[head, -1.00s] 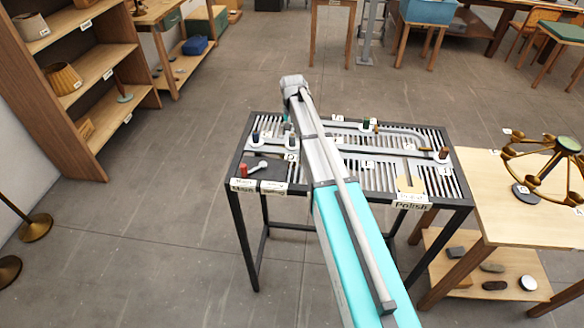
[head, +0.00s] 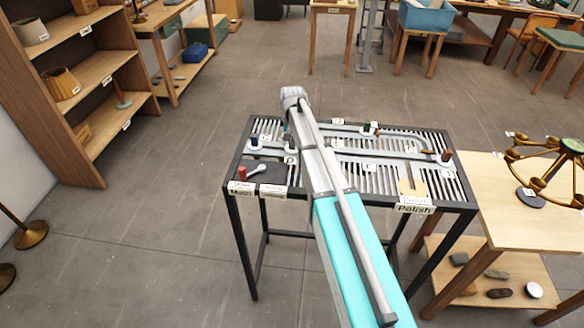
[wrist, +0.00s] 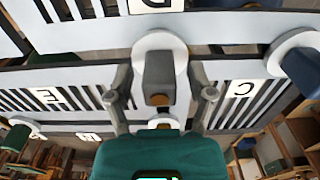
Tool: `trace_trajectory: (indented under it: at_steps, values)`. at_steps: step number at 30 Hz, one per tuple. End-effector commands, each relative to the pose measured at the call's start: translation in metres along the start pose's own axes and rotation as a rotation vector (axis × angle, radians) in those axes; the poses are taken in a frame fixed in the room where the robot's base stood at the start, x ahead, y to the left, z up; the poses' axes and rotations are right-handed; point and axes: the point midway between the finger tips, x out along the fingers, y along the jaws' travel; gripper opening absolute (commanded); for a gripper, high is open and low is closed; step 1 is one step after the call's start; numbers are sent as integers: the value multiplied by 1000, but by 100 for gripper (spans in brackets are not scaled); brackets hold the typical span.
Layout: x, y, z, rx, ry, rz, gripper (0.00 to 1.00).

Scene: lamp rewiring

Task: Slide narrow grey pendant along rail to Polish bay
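The narrow grey pendant (wrist: 159,72) is a dark grey block on a round white disc in the wrist view. My gripper (wrist: 160,80) has one finger on each side of it, with a visible gap to both sides. In the head view my arm hides most of my gripper (head: 287,130) and the pendant, at the left part of the slotted rail table (head: 345,195). The Polish bay (head: 412,188) is a pale notched plate at the table's front right, above the "Polish" label (head: 415,209).
A blue pendant (head: 255,140) and a red knob (head: 242,173) are at the table's left. A green pendant (head: 367,127) is at the back and a brown-red one (head: 446,155) at the right. A wooden table with a brass chandelier (head: 545,170) adjoins on the right.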

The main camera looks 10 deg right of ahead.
Motion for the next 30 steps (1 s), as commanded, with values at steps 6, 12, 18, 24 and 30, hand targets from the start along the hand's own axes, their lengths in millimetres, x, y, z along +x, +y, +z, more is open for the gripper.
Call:
trace_trajectory:
  at_steps: [6,12,18,24,30]
  values:
    - [0,0,0,-1,0,0,20]
    - [0,0,0,-1,0,0,0]
    - [0,1,0,0,0,0,0]
    - [0,9,0,0,0,1,0]
    - [0,23,0,1,0,1,0]
